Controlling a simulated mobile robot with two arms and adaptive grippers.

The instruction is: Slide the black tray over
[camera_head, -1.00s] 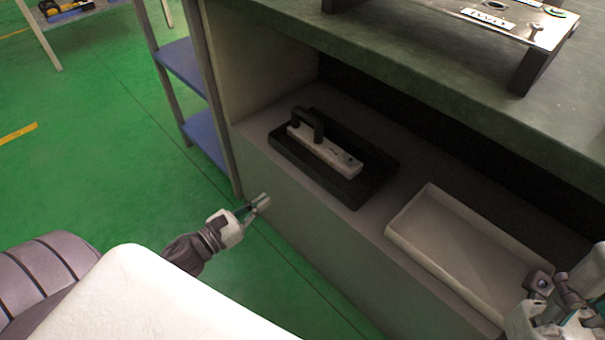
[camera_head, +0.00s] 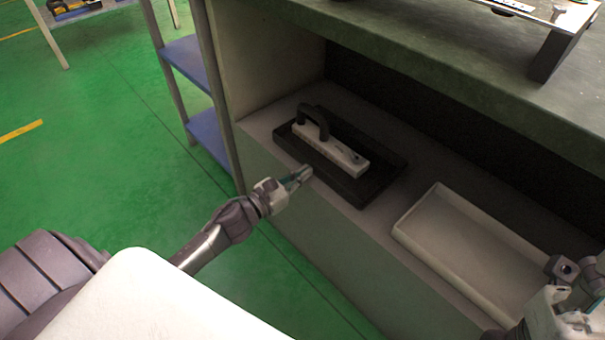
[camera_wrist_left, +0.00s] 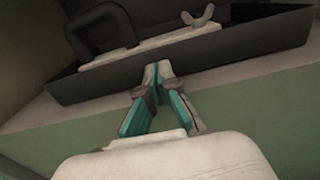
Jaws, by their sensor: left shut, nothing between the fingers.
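The black tray (camera_head: 377,182) lies on the shelf under the green counter. A light grey block with a black handle (camera_head: 330,148) sits in it. In the left wrist view the black tray (camera_wrist_left: 225,53) spans the upper part, with its front wall facing me. My left gripper (camera_head: 304,174) is shut and empty, at the tray's front wall near the shelf's front edge. In the left wrist view its fingertips (camera_wrist_left: 157,70) meet in front of that wall; I cannot tell whether they touch it. My right gripper (camera_head: 556,290) shows partly at the lower right, and its fingers are unclear.
An empty white tray (camera_head: 415,238) stands on the same shelf to the right of the black tray, with a gap between. The counter (camera_head: 430,70) overhangs the shelf. A blue-shelved rack (camera_head: 188,62) stands to the left.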

